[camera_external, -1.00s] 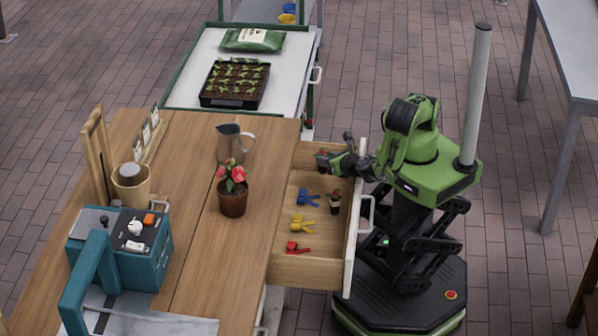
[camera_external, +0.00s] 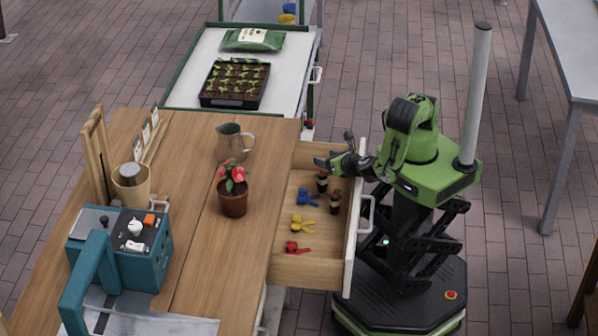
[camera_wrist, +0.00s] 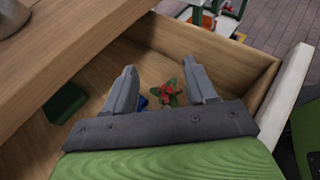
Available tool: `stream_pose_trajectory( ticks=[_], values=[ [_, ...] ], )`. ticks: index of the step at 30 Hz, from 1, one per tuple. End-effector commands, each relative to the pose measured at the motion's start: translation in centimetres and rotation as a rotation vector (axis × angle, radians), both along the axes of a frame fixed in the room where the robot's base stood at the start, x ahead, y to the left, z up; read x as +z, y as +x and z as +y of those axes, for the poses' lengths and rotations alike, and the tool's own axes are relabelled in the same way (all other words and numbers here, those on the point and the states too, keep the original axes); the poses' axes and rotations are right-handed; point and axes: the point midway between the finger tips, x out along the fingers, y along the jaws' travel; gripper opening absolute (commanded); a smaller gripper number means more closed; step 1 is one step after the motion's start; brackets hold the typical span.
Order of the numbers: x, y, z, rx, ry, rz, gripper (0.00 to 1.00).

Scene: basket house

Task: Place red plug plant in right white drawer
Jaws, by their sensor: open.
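The right white drawer (camera_external: 347,236) is pulled out from the wooden table, its white front facing right. A small red plug plant (camera_external: 322,183) in a dark pot stands upright inside it, toward the back, just below my gripper (camera_external: 322,162). A second small potted plant (camera_external: 335,203) stands nearby in the drawer. My gripper is open and empty above the drawer. In the wrist view, red blooms and green leaves (camera_wrist: 168,93) show between and beyond the spread fingers; the pots are hidden there.
Blue (camera_external: 307,197), yellow (camera_external: 303,224) and red (camera_external: 297,248) clips lie in the drawer. A larger red-flowered pot (camera_external: 232,202) and a metal jug (camera_external: 236,143) stand on the table. A seedling tray (camera_external: 235,84) sits on the bench behind.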

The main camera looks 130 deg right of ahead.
Motion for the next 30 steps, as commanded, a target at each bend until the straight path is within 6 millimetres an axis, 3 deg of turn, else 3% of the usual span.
stream_pose_trajectory(
  ticks=[6, 12, 17, 20, 30],
  values=[
    [2.6, 0.2, 6.0, 0.011, 0.008, -0.001, 0.56],
    [4.0, 0.1, 9.8, 0.009, 0.005, 0.0, 0.56],
    [4.5, 0.0, 10.7, -0.013, 0.026, -0.014, 0.56],
    [5.4, -0.3, 10.6, -0.106, 0.135, -0.1, 0.56],
    [12.3, -2.8, 10.5, -0.634, 0.686, -0.597, 0.56]
  ],
)
